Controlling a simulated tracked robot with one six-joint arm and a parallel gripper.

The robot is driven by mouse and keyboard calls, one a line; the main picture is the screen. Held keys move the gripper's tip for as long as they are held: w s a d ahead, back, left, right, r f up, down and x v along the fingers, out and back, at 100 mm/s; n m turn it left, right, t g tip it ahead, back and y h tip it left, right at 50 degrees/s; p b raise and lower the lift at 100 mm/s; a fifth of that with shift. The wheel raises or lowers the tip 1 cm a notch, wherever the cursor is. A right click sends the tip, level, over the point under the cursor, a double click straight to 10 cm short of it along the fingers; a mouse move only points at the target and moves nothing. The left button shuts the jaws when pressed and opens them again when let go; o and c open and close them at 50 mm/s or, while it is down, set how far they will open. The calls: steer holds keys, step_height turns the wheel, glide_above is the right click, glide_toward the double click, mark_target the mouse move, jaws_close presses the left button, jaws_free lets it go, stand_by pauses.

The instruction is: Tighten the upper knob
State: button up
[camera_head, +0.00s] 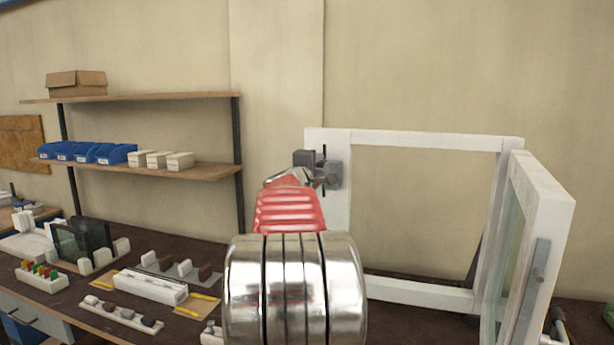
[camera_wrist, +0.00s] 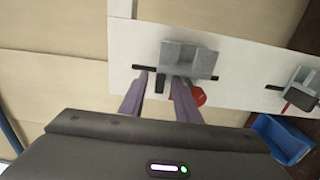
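In the wrist view a grey clamp block (camera_wrist: 187,58) sits on a white upright, with a dark bar (camera_wrist: 145,67) sticking out at its side. A short dark stub (camera_wrist: 159,84) and a red rounded part (camera_wrist: 199,96) show below the block; I cannot tell which is the knob. My gripper (camera_wrist: 160,77) is open, its two purple fingers apart. The stub shows between them, with no clear contact; the right finger partly covers the red part. In the head view the clamp (camera_head: 328,173) is at the upper left of the white frame, and my arm hides the gripper's fingers.
A second similar clamp (camera_wrist: 300,84) is at the wrist view's right, near a blue bin (camera_wrist: 283,140). The white frame (camera_head: 430,138) stands on the dark bench, with a glazed sash (camera_head: 545,195) at right. Shelves (camera_head: 150,97) and small parts (camera_head: 150,285) are left.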

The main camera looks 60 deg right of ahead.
steer(key=s+a, duration=0.2)
steer(key=a, duration=1)
stand_by(0.6)
steer(key=s+a+f+m+g+y, duration=0.3)
steer(key=s+f+m, duration=0.15)
steer(key=f, duration=0.55)
steer(key=a+f+y, duration=0.4)
steer(key=a+f, duration=0.5)
steer(key=a, duration=0.3)
steer(key=w+a+f+t+y, duration=0.25)
steer(key=a+f, duration=0.25)
steer(key=a, duration=0.8)
steer(key=w+a+f+t+y, duration=0.1)
steer(key=a+f+y, duration=0.3)
steer(key=a, duration=0.9)
steer(key=s+a+n+t+y, duration=0.1)
steer(key=a+y, duration=0.3)
steer(key=a, duration=1.3)
steer(key=shift+s+n+t, duration=0.15)
steer(key=shift+n+t, duration=0.5)
steer(key=shift+n, duration=0.2)
